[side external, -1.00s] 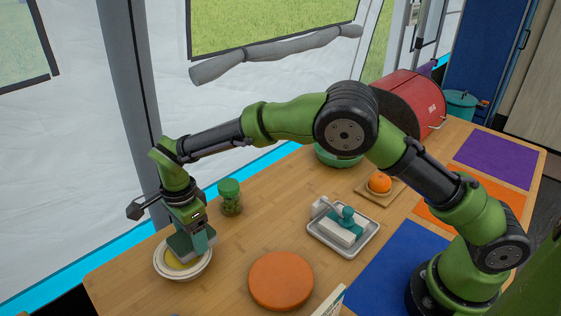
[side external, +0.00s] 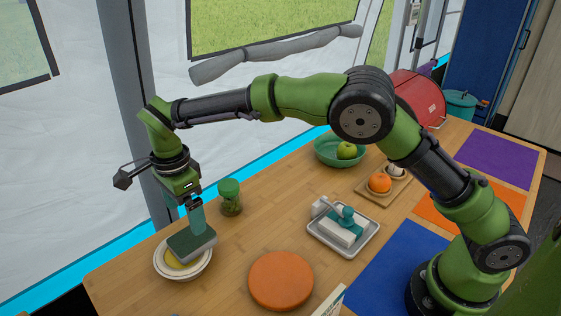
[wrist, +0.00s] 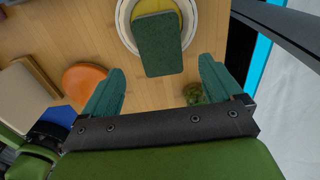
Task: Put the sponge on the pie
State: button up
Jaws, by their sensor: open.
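The sponge (side external: 192,243), a dark green block with a paler edge, lies across the round cream dish (side external: 162,268) at the table's left end. What looks like the pie (side external: 174,263) is yellow, inside that dish and mostly hidden under the sponge. In the wrist view the sponge (wrist: 160,45) covers much of the yellow pie (wrist: 150,6) and overhangs the near rim of the dish (wrist: 125,22). My gripper (side external: 197,228) is above the sponge, with teal fingers pointing down. The wrist view shows the fingers spread wide with nothing between them.
An orange disc (side external: 281,281) lies in front, and a tray with a butter-like block (side external: 343,233) is farther right. A green bowl (side external: 325,152) and an orange fruit (side external: 380,182) are behind.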

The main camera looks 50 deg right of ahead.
jog(key=s+d+r+n+t+y, duration=0.1)
jog(key=s+d+r+n, duration=0.25)
jog(key=d+r, duration=0.45)
jog(key=s+d+r+n+t+y, duration=0.2)
jog(key=s+d+r+n, duration=0.15)
jog(key=d+r, duration=0.4)
jog(key=s+d+f+n+t, duration=0.1)
jog(key=s+d+n+t, duration=0.1)
jog(key=s, duration=0.6)
jog(key=s+d+f+n+t+h, duration=0.1)
jog(key=s+d+f+n+t, duration=0.1)
jog(key=s+d+n, duration=0.3)
jog(key=s+d, duration=0.1)
jog(key=s, duration=0.2)
jog(key=shift+s+d, duration=0.15)
jog(key=shift+s, duration=0.05)
